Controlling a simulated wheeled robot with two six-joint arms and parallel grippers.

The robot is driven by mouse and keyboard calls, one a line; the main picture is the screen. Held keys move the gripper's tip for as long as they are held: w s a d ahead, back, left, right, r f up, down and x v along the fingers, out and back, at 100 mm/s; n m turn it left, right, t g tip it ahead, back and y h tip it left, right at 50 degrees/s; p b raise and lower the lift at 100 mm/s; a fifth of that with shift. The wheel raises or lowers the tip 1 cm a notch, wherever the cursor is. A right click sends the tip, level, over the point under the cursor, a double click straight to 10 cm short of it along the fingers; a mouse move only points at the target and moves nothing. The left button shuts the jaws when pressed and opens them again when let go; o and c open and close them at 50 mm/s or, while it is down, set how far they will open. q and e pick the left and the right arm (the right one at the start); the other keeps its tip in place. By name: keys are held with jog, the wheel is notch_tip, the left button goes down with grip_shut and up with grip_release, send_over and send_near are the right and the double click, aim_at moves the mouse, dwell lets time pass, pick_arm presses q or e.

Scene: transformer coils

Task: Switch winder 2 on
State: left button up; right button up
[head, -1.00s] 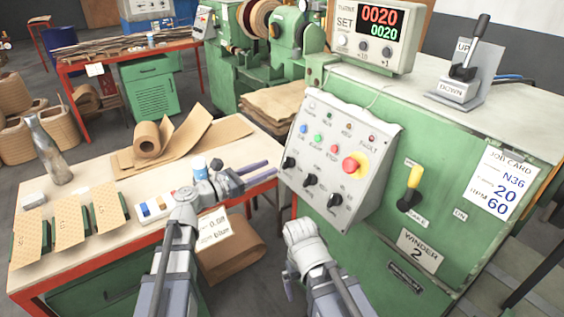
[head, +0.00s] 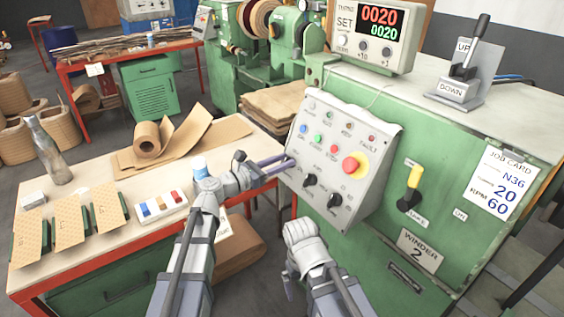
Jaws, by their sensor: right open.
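Winder 2 is the green machine (head: 450,150) on the right, with a "WINDER 2" plate (head: 420,251) on its front. Its sloped grey control panel (head: 345,205) carries small lamps and buttons, a red mushroom button (head: 352,166) on yellow, and black knobs (head: 309,180). My right gripper (head: 289,286) is open, low before the machine.
A display box (head: 372,30) reads 0020 twice. An UP/DOWN lever (head: 468,65) and a job card (head: 501,183) are at right. A workbench (head: 100,240) at left bears cards, paper and a small tray. Dark floor lies between bench and machine.

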pick_arm(q)
grip_shut()
jog(key=shift+m, duration=0.4)
jog(key=m+g, duration=0.1)
jog(key=m, duration=0.2)
jog(key=shift+m+g+h, duration=0.3)
jog(key=shift+m+h, duration=0.1)
jog(key=m+g+p, duration=0.1)
jog(key=m, duration=0.1)
jog(key=m+g+p, duration=0.1)
jog(key=m, duration=0.2)
jog(key=shift+r+m+g, duration=0.1)
jog(key=shift+m+g, duration=0.2)
jog(key=m+g+p, duration=0.2)
jog(key=m, duration=0.4)
jog(key=shift+s+p, duration=0.15)
jog(key=shift+p, duration=0.2)
jog(key=shift+s+f+m+g+y+p, duration=0.15)
jog(key=shift+m+g+y+p, duration=0.3)
jog(key=shift+m, duration=0.7)
jog(key=shift+w+f+m+g+y+p, duration=0.15)
jog(key=shift+m+y+p, duration=0.3)
jog(key=shift+m+p, duration=0.55)
jog(key=shift+m, duration=0.35)
